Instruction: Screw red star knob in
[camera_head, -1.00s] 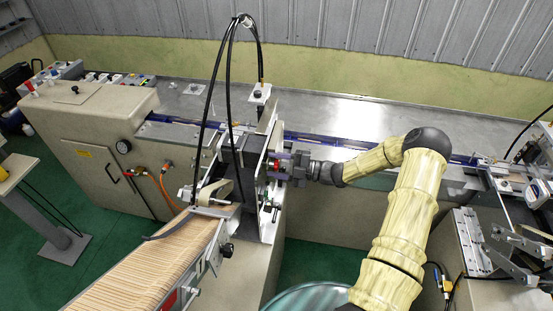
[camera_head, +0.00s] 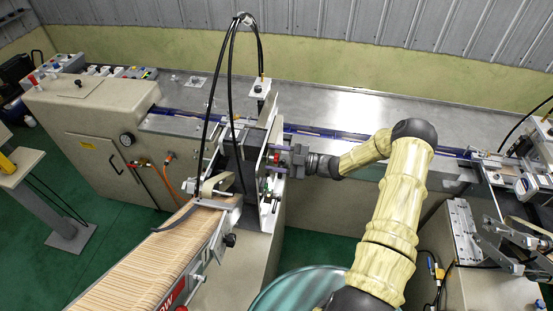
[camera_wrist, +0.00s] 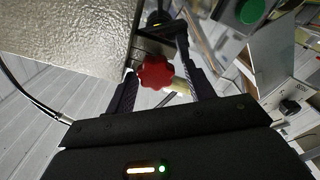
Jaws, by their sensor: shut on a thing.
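The red star knob (camera_wrist: 155,73) shows in the wrist view between the two fingers of my gripper (camera_wrist: 158,80). It has rounded lobes, and a pale shaft shows beside it. The fingers are shut on the knob, one on each side. In the head view my gripper (camera_head: 284,160) is at the right side of the upright machine plate (camera_head: 268,150). The knob is too small and covered there to make out clearly. How deep its thread sits cannot be seen.
Black cables (camera_head: 229,80) arch above the machine head. A feed tray of wooden sticks (camera_head: 145,265) slopes to the lower left. The metal tabletop (camera_head: 345,115) behind my arm is mostly clear. A second metal assembly (camera_head: 500,235) stands at the right.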

